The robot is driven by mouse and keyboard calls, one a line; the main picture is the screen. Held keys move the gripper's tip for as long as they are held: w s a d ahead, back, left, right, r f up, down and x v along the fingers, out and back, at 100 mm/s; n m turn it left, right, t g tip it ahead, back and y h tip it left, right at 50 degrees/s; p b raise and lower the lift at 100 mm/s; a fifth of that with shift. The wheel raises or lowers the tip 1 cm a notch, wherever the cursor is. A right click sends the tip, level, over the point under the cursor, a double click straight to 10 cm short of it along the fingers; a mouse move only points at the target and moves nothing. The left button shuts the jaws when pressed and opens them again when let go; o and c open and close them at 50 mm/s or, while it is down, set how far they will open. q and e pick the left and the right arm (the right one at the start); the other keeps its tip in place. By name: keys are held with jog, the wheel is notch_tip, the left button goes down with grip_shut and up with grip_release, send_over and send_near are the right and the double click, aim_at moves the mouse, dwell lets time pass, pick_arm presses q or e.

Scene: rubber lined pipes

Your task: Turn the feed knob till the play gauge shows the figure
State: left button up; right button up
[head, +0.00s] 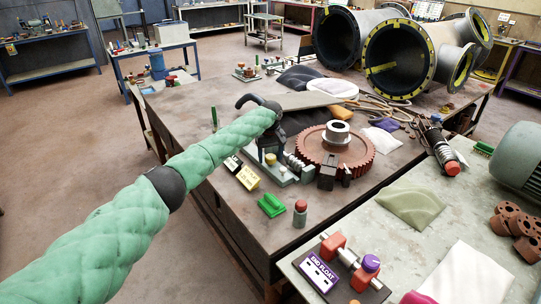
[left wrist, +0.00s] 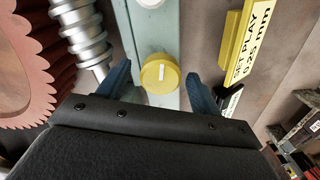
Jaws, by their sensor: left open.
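The feed knob, a yellow round knob with a white line (left wrist: 160,73), sits on a grey-green rail (left wrist: 150,35) in the left wrist view. My left gripper (left wrist: 159,82) is open, with one blue finger on each side of the knob; I cannot tell whether either touches it. No gauge reading is legible. My right gripper is out of view.
A red-brown gear wheel (head: 362,155) and a steel worm (left wrist: 88,38) stand close beside the knob. A green block (head: 271,205) and a red-topped bottle (head: 300,213) stand in front. An "END FLOAT" sign (head: 319,272) and purple knob (head: 371,263) are on the nearer table.

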pick_arm(q)
jog(key=shift+f, duration=0.1)
jog(key=c, duration=1)
